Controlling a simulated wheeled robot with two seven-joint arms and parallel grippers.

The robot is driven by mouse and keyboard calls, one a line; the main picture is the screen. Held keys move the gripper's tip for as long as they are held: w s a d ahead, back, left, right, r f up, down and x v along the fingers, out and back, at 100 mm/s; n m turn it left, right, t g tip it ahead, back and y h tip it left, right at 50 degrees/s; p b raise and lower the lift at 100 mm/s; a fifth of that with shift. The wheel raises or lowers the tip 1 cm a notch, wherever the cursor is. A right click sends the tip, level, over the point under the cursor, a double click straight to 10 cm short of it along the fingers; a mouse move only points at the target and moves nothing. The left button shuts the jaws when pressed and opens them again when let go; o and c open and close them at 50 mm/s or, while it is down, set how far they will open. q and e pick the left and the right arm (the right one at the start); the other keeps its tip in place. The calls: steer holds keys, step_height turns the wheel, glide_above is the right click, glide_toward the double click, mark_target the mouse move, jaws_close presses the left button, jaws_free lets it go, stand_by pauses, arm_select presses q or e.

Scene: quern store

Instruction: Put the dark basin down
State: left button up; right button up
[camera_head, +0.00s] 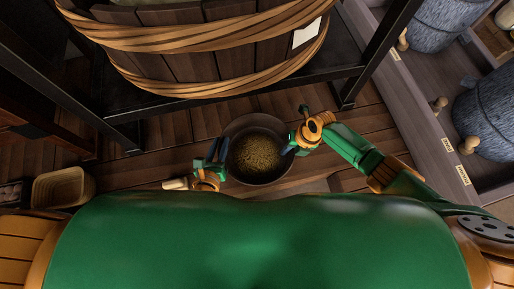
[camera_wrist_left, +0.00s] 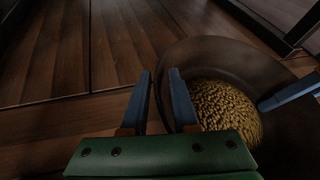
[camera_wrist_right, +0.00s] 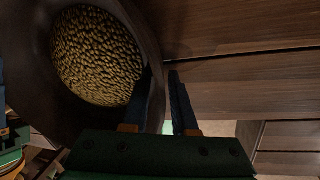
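The dark basin (camera_head: 234,127) is round and holds a mass of yellowish-brown grain (camera_head: 257,155). It is level, in front of my body over the plank floor; I cannot tell whether its base touches the floor. My left gripper (camera_head: 217,149) is at its left rim, and in the left wrist view the rim of the basin (camera_wrist_left: 205,48) passes between the two blue fingers. My right gripper (camera_head: 291,149) is at its right rim, and in the right wrist view the basin wall (camera_wrist_right: 143,35) runs between the fingers. Both look shut on the rim. The basin's underside is hidden.
A large wooden tub with hoops (camera_head: 195,66) stands on a dark metal-framed rack (camera_head: 230,103) just beyond. A wicker basket (camera_head: 62,188) is at the lower left. Floor (camera_head: 150,172) left of the basin is bare.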

arm_select(q)
steer(key=shift+o, duration=0.4)
arm_select(e)
steer(key=shift+o, duration=0.5)
steer(key=shift+r, duration=0.1)
steer(key=shift+w+r, duration=0.1)
steer(key=shift+r, duration=0.3)
arm_select(q)
steer(key=v, duration=1.2)
arm_select(e)
steer(key=v, duration=1.1)
steer(key=shift+d, duration=0.1)
